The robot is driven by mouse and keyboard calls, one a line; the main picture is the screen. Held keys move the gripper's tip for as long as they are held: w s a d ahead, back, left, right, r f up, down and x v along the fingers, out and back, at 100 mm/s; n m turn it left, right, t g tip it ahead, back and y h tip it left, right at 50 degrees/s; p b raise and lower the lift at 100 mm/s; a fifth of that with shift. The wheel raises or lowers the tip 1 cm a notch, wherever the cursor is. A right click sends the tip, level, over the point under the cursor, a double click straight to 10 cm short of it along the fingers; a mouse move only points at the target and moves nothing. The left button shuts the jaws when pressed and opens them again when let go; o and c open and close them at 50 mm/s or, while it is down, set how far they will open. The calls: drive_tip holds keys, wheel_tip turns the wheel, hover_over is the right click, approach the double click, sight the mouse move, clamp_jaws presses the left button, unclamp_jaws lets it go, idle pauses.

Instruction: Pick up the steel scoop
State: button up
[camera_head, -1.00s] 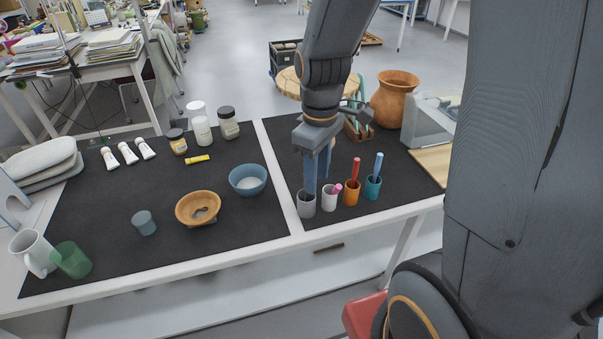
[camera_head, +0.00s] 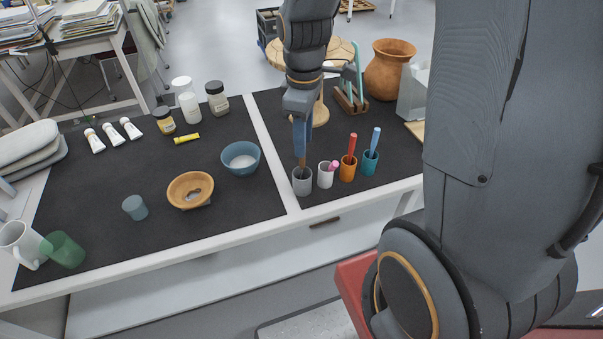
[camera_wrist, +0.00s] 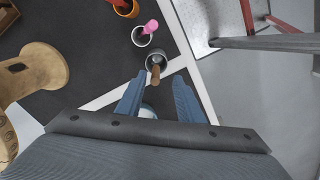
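A grey cup (camera_head: 302,182) stands on the dark mat near the table's front edge. A brown handle (camera_head: 302,163) sticks up from it; it also shows in the wrist view (camera_wrist: 155,74). My gripper (camera_head: 301,150) points down over the grey cup. In the wrist view my gripper (camera_wrist: 158,78) has its two blue fingers apart, with the handle's top in the gap between the tips. I cannot tell whether a finger touches it.
Right of the grey cup stand a white cup (camera_head: 325,179) with a pink-tipped tool, an orange cup (camera_head: 347,173) with a red tool and a teal cup (camera_head: 369,167) with a blue tool. A wooden bowl (camera_head: 187,200) and blue bowl (camera_head: 254,165) are left.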

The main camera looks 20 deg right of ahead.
sight(302, 168)
drive_tip(key=shift+w+f+p, duration=0.25)
drive_tip(key=shift+f+p, duration=0.2)
drive_tip(key=shift+f, duration=1.55)
drive_tip(key=shift+w+f+p, duration=0.2)
drive_tip(key=shift+f+p, duration=0.25)
drive_tip(key=shift+f, duration=1.55)
clamp_jaws()
